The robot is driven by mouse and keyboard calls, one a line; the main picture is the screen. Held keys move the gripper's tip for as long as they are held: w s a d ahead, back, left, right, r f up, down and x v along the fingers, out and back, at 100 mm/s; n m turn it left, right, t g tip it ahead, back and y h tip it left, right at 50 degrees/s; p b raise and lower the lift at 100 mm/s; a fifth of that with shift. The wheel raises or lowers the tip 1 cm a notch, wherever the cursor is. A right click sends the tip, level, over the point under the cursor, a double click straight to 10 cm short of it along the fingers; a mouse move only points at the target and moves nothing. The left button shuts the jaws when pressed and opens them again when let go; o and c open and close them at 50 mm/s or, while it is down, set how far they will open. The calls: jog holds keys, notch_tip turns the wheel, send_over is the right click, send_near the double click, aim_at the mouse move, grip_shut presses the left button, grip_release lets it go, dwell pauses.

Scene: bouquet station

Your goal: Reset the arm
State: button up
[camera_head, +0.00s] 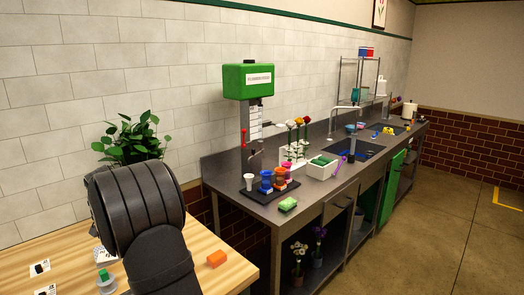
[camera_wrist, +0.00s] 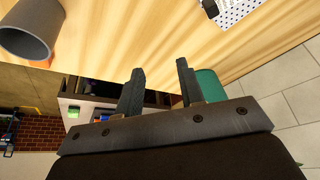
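My gripper (camera_wrist: 160,68) shows in the wrist view with its two dark fingers apart and nothing between them. The fingers stand over or in front of a light wooden tabletop (camera_wrist: 150,25), and I cannot tell how high above it they are. In the head view my black arm fills the lower left, in front of the wooden table (camera_head: 240,275). My gripper's fingers do not show there. The arm hides part of the table and of the leafy plant.
A green plant (camera_head: 132,138) stands behind my arm. A grey cup-like object (camera_wrist: 30,28) shows in the wrist view.

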jog(key=a+f, duration=0.1)
jog(key=a, duration=0.1)
jog(key=s+a+f, duration=0.1)
jog(key=a+f, duration=0.2)
jog(key=a, duration=0.2)
jog(key=shift+s+a+f, duration=0.1)
jog(key=shift+s+f, duration=0.05)
jog(key=shift+f, duration=0.05)
jog(key=shift+s+a+f, duration=0.1)
jog(key=shift+a+f, duration=0.1)
jog(key=shift+f, duration=0.3)
jog(key=shift+a+f, duration=0.2)
jog(key=shift+f, duration=0.9)
jog(key=shift+o, duration=0.5)
